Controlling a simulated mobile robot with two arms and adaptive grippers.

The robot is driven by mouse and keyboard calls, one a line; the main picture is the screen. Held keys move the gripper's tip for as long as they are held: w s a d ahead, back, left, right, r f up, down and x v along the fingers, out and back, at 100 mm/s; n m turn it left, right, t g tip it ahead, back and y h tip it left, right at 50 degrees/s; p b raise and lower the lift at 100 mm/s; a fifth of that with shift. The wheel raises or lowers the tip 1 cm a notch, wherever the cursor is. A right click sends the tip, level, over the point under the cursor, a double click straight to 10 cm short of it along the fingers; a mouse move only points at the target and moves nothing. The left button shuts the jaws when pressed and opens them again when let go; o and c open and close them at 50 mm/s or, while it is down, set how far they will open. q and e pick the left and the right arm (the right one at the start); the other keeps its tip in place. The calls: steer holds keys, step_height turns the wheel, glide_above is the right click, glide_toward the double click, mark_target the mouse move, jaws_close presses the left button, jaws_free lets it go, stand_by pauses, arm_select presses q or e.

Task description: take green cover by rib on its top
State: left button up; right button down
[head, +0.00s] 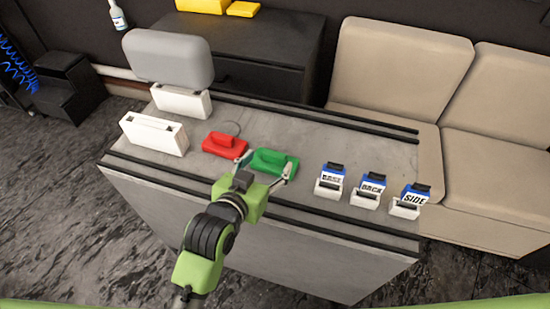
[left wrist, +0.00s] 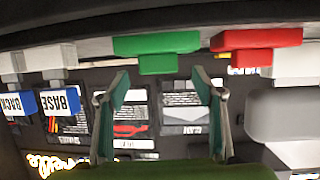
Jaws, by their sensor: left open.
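The green cover (head: 275,163) lies on the grey table (head: 340,160), with a raised rib (head: 268,155) on top. In the left wrist view the cover (left wrist: 157,43) hangs at the top of the picture, which looks upside down, and its rib (left wrist: 158,65) points downward. My left gripper (head: 266,167) is open and empty at the cover's near side. In the left wrist view its fingertips (left wrist: 160,75) stand to either side of the rib, with gaps; I see no contact. My right gripper is in neither view.
A red cover (head: 225,144) lies close left of the green one. White holders (head: 153,134) and a grey headrest-shaped block (head: 169,58) stand farther left. A beige sofa (head: 400,75) is behind.

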mark_target(273, 157)
arm_select(q)
steer(key=shift+x, duration=0.8)
steer(key=x, duration=0.2)
steer(key=shift+w+d+p, duration=0.2)
steer(key=shift+d+p, duration=0.05)
steer(key=shift+p, duration=0.15)
steer(key=shift+w+d+f, duration=0.15)
steer(key=shift+w, duration=0.2)
steer(key=shift+w+f, duration=0.1)
steer(key=shift+w, duration=0.05)
steer(key=c, duration=1.2)
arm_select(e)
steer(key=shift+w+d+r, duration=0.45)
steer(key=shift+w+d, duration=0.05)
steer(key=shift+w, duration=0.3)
